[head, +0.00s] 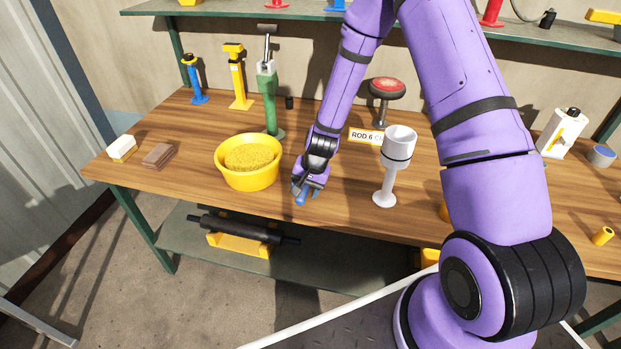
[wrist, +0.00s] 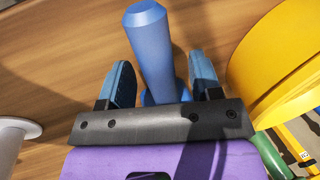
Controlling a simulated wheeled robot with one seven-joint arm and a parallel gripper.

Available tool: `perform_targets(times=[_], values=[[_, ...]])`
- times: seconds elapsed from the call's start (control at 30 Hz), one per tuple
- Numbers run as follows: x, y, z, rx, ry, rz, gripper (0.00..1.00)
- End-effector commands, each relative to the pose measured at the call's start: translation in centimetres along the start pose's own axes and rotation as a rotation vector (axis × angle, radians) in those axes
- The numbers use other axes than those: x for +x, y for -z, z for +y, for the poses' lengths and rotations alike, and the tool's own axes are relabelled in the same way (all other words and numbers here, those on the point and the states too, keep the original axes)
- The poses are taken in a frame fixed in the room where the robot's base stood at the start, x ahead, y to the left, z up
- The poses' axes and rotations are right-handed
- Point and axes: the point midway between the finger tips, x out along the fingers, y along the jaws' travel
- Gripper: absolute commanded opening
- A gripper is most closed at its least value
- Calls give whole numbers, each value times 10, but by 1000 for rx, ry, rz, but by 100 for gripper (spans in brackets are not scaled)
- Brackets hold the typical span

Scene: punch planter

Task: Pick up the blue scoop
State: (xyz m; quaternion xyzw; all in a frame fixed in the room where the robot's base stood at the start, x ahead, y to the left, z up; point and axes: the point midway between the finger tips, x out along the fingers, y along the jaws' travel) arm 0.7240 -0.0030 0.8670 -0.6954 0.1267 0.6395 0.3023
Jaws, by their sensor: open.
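The blue scoop (wrist: 150,45) shows in the wrist view as a blue faceted handle running up from between my fingers, with its lower part hidden behind the gripper's dark bar. My gripper (wrist: 161,80) is open, with one blue-padded finger on each side of the scoop and visible gaps between. In the head view my gripper (head: 306,190) is low over the table's front part, right of the yellow bowl. The scoop is mostly hidden there, and its blue is hard to tell from the fingertips.
The yellow bowl (head: 247,179) with yellow grains stands close to my gripper's left; its edge shows in the wrist view (wrist: 275,50). A white cup-topped stand (head: 386,188) is to the right. A green press (head: 270,105) and red-topped stool (head: 387,90) stand behind.

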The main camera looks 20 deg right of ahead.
Motion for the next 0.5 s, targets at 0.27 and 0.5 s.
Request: perform_targets(times=[0.27,0.5], values=[[4,0,0,-1,0,0,59],[4,0,0,-1,0,0,13]])
